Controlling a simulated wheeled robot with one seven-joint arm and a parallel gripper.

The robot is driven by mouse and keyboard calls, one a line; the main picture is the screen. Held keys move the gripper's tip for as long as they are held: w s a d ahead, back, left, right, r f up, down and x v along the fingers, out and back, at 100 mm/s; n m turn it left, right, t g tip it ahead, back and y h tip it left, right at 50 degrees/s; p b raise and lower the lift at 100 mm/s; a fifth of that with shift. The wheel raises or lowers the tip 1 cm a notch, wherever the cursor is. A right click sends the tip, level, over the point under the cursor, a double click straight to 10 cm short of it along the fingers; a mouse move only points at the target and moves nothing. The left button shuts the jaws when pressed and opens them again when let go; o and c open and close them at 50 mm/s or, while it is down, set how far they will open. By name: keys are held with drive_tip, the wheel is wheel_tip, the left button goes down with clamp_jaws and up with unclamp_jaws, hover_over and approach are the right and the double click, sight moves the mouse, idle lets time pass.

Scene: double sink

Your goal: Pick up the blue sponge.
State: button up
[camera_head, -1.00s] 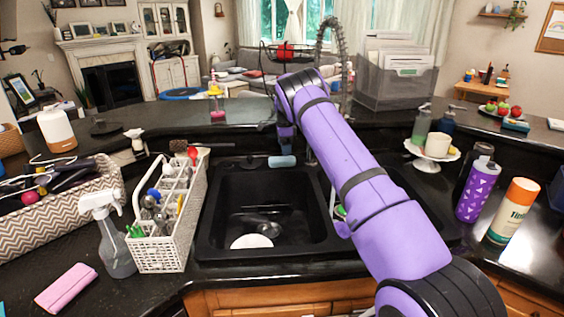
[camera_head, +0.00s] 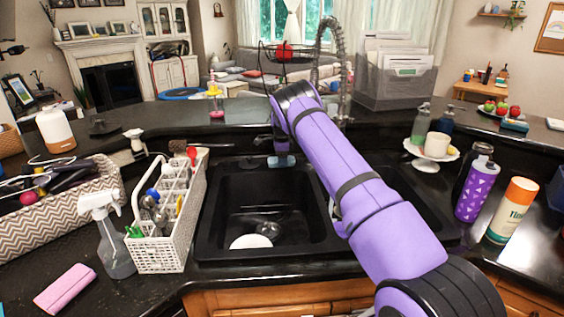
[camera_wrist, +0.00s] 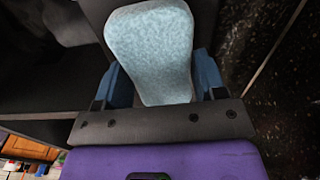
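The light blue sponge (camera_wrist: 150,45) lies between the two blue fingers of my gripper (camera_wrist: 161,75) in the wrist view. The fingers stand apart, one on each side of it. The right finger looks very close to its edge, and I cannot tell whether it touches. In the head view my gripper (camera_head: 281,156) points down at the back rim of the left sink basin (camera_head: 213,205). There the fingers and the sponge overlap and are hard to tell apart.
A white utensil caddy (camera_head: 163,257) stands left of the basin. The faucet (camera_head: 343,75) rises behind my gripper. A white cake stand (camera_head: 430,164), a purple bottle (camera_head: 478,190) and an orange-capped bottle (camera_head: 512,212) stand on the right. A white dish lies in the basin.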

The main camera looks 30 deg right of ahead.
drive_tip(key=shift+c, duration=1.3)
drive_tip(key=shift+r, duration=0.1)
drive_tip(key=shift+r, duration=1.45)
drive_tip(key=shift+s+r, duration=0.1)
drive_tip(key=shift+r, duration=0.25)
drive_tip(key=s+a, duration=0.2)
drive_tip(key=s, duration=0.5)
drive_tip(key=s+a+r, duration=0.1)
drive_tip(key=s+a, duration=0.1)
drive_tip(key=s, duration=0.6)
drive_tip(key=shift+a, duration=0.3)
drive_tip(key=shift+r, duration=0.1)
